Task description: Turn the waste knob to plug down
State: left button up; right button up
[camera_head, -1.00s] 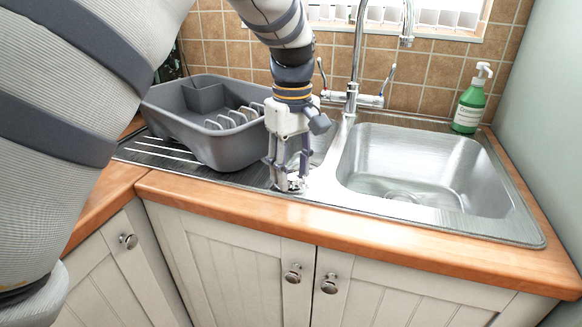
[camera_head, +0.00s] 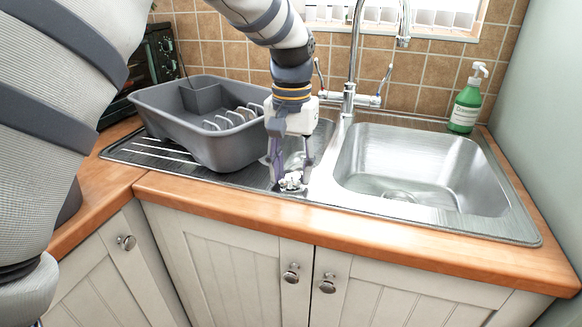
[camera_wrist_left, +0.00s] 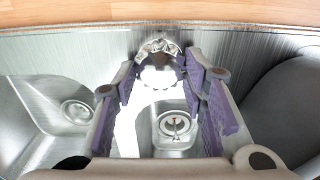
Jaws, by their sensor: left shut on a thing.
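The waste knob (camera_head: 291,181) is a small, shiny, lobed metal knob on the front rim of the steel sink unit. In the left wrist view the knob (camera_wrist_left: 160,49) sits at the far ends of the fingers, against the sink's front rim. My left gripper (camera_head: 290,178) points down over it, with its purple-padded fingers shut on the knob. The left gripper (camera_wrist_left: 160,62) shows a finger on each side of the knob. A round drain (camera_wrist_left: 174,124) shows between the fingers; I cannot tell if its plug is up or down. My right gripper is out of view.
A grey dish rack (camera_head: 235,150) stands on the drainer close left of the gripper. The tap (camera_head: 349,98) rises behind. The large basin (camera_head: 420,170) to the right is empty. A green soap bottle (camera_head: 466,105) stands at the back right.

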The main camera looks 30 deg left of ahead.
aim_at(293, 174)
pick_arm(q)
jog(key=m, duration=0.5)
jog(key=shift+d, duration=0.1)
dwell(0.7)
jog(key=o, duration=1.2)
jog(key=shift+c, duration=0.2)
notch_tip(293, 174, up, 12)
